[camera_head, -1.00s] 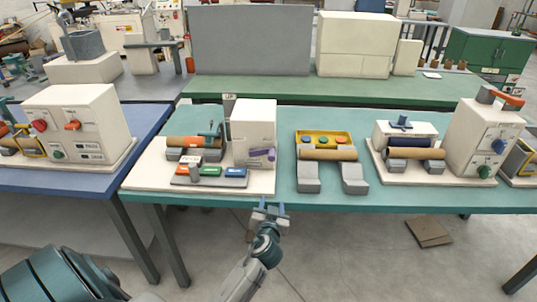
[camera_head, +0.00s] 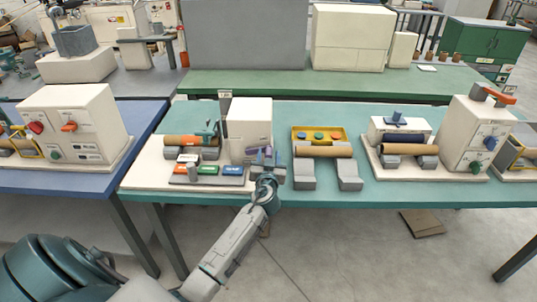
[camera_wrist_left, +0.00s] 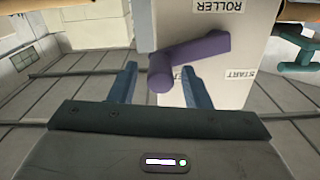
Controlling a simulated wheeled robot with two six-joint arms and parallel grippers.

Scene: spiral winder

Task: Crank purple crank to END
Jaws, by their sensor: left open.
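The purple crank (camera_wrist_left: 190,58) shows in the left wrist view on the face of a white box, with labels reading ROLLER and START beside it. Its knob end hangs between and beyond the fingers of my left gripper (camera_wrist_left: 158,85), which is open. I cannot tell whether either finger touches it. In the head view my left gripper (camera_head: 267,163) is at the front of the white box (camera_head: 248,122) and largely hides the crank. No END label is readable. My right gripper is not in view.
Left of the box, a roller (camera_head: 192,141) sits above a row of coloured buttons (camera_head: 206,172). A yellow tray (camera_head: 319,135) and brown roller (camera_head: 322,150) with grey supports stand to the right. Teal table (camera_head: 280,197) is bare along its front edge.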

